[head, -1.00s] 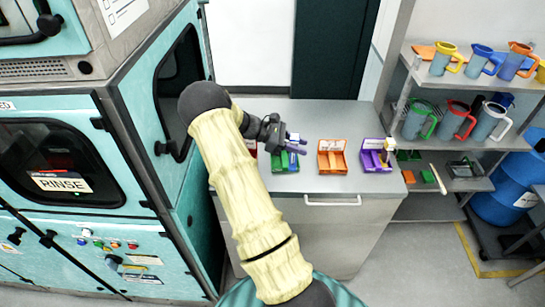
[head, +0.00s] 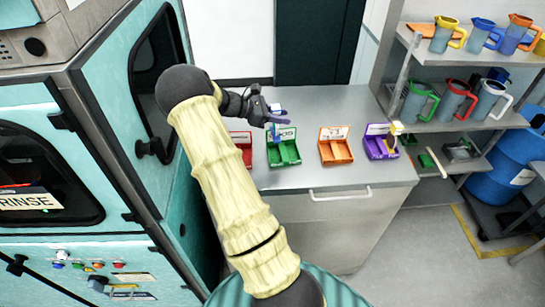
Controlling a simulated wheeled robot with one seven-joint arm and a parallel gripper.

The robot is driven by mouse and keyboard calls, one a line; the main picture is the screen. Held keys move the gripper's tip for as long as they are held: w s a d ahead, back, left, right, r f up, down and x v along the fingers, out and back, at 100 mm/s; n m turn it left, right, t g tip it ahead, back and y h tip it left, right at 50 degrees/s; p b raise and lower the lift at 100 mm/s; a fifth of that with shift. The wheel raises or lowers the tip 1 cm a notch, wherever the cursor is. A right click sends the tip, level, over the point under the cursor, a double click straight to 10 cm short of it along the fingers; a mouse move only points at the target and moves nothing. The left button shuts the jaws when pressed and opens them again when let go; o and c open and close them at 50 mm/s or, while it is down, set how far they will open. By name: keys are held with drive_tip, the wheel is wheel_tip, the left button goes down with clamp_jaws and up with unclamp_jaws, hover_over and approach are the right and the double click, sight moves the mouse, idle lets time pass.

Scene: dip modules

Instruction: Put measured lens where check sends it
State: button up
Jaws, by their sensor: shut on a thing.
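My gripper (head: 277,118) is shut on a small blue piece (head: 271,130), mostly hidden by the fingers; I cannot tell whether it is the lens. The gripper is above the back left of the green tray (head: 285,156). A red tray (head: 246,158), partly behind my arm, is to the left. An orange tray (head: 337,152) and a purple tray (head: 379,150) are to the right. Each tray has a raised label at its back, too small to read. A small yellow and white item (head: 396,129) stands at the purple tray's right side.
The trays stand on a grey counter (head: 330,108) with free room behind and between them. A teal machine marked RINSE (head: 85,150) is close on the left. Shelves with several coloured jugs (head: 455,100) and a blue drum (head: 515,165) are on the right.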

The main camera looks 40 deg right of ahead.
sight(274, 128)
wheel_tip(274, 128, down, 6)
drive_tip(key=shift+w+r+p, duration=0.1)
drive_tip(key=shift+r+p, duration=0.1)
drive_tip(key=shift+p, duration=0.9)
drive_tip(key=shift+f, duration=0.15)
drive_tip(key=shift+s, duration=0.25)
drive_tip(key=shift+w+f+p, duration=0.1)
drive_tip(key=shift+f+p, duration=0.7)
drive_tip(key=shift+f, duration=1.05)
drive_tip(key=shift+w+f, duration=0.1)
drive_tip(key=shift+f, duration=0.15)
drive_tip(key=shift+a, duration=0.1)
